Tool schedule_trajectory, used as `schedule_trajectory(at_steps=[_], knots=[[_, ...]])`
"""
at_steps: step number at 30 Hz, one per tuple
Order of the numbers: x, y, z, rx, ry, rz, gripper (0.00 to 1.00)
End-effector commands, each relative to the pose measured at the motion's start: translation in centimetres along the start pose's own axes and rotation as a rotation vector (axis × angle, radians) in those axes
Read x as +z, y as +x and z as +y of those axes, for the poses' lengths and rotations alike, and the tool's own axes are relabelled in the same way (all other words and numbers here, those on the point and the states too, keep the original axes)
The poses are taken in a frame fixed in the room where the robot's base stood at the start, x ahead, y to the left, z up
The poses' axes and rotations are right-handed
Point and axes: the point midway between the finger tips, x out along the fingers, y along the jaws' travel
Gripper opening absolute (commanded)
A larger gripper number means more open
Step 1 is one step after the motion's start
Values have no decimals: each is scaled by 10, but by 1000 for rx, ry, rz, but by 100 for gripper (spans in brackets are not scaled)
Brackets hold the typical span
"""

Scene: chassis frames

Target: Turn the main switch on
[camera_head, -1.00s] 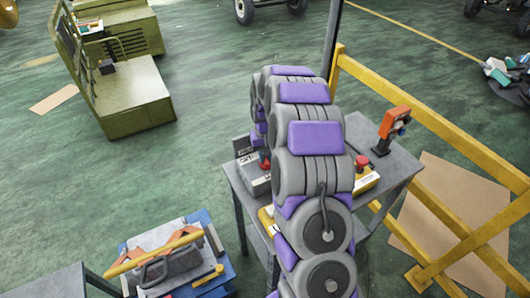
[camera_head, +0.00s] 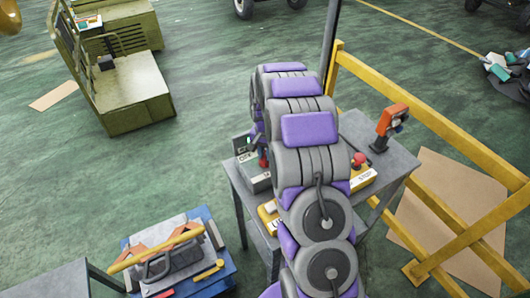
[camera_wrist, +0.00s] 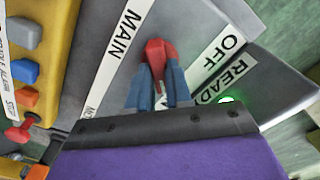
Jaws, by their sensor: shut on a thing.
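The main switch is a red lever (camera_wrist: 156,50) on a grey box (camera_wrist: 100,68) labelled MAIN, with an OFF label to the right of the lever in the wrist view. My gripper (camera_wrist: 158,80) has its two blue fingers shut on the red lever, one on each side. The lever's base is hidden between the fingers. A green light (camera_wrist: 227,99) shows near a READY label. In the head view the grey box (camera_head: 252,170) stands on the grey table (camera_head: 390,165), and the red lever (camera_head: 263,162) shows small beside my arm, which hides much of the table.
A yellow control box (camera_wrist: 40,45) with coloured buttons and a red knob lies left in the wrist view. An orange device (camera_head: 392,119) on a stand and a yellow railing (camera_head: 430,115) are on the right. A blue cart (camera_head: 205,285) stands at lower left.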

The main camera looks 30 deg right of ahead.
Motion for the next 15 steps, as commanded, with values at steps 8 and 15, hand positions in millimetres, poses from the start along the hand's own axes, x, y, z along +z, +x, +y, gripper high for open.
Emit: schedule_trajectory(at_steps=[8, 15], knots=[[3, 3, 1, 4, 4, -10, 0], [2, 2, 1, 3, 3, -7, 36]])
